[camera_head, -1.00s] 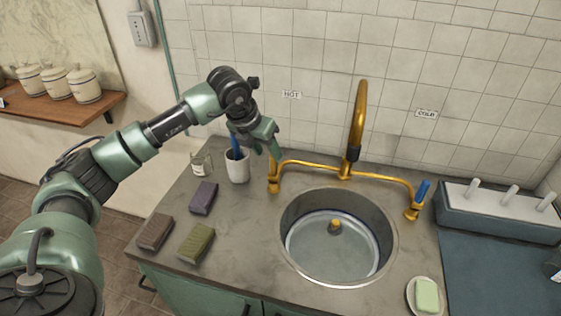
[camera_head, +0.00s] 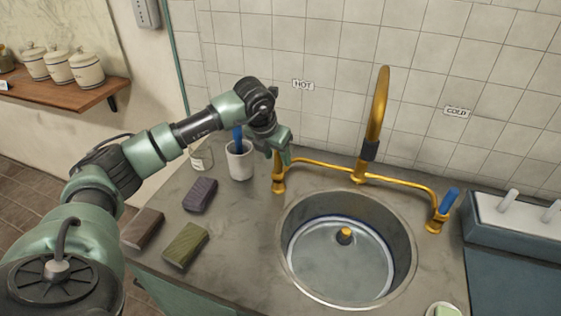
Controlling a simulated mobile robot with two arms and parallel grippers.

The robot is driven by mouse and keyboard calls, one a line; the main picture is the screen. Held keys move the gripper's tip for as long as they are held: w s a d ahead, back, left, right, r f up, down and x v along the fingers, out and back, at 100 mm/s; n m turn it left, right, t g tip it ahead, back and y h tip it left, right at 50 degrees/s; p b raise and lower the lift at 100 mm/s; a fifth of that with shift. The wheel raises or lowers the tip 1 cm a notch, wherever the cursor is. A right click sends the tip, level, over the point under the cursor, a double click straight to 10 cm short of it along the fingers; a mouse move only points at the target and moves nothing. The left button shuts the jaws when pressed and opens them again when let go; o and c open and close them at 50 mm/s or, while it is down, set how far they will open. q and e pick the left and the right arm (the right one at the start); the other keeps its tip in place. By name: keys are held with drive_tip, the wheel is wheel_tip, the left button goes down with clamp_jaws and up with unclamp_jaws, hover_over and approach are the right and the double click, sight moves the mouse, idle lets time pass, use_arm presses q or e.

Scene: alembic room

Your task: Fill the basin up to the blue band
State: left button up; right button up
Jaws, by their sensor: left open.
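The round metal basin (camera_head: 402,285) is set in the grey counter. A blue band (camera_head: 352,218) runs around its inner wall, and a gold plug-like piece (camera_head: 344,236) shows at its middle. I cannot tell the water level. The gold tap (camera_head: 376,115) stands behind the basin, and no stream shows under it. The cold side has a blue lever (camera_head: 450,200) at the right. The hot-side valve (camera_head: 279,180) is at the left, its top partly hidden by my gripper. My left gripper (camera_head: 284,157) is open at this valve; contact is unclear. My right gripper is out of view.
A white cup (camera_head: 239,163) with a blue-handled item and a glass jar (camera_head: 202,158) stand left of the tap. Dark purple (camera_head: 200,195), brown (camera_head: 143,229) and green (camera_head: 185,246) blocks lie on the counter. A blue-grey rack (camera_head: 490,238) stands at the right.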

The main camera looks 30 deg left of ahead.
sight(279, 163)
use_arm(q)
drive_tip(key=x, duration=0.4)
drive_tip(key=shift+w+f+p, duration=0.15)
drive_tip(key=shift+f+p, duration=0.05)
drive_tip(key=shift+p, duration=0.15)
clamp_jaws()
drive_tip(key=shift+d, duration=0.1)
idle(1.0)
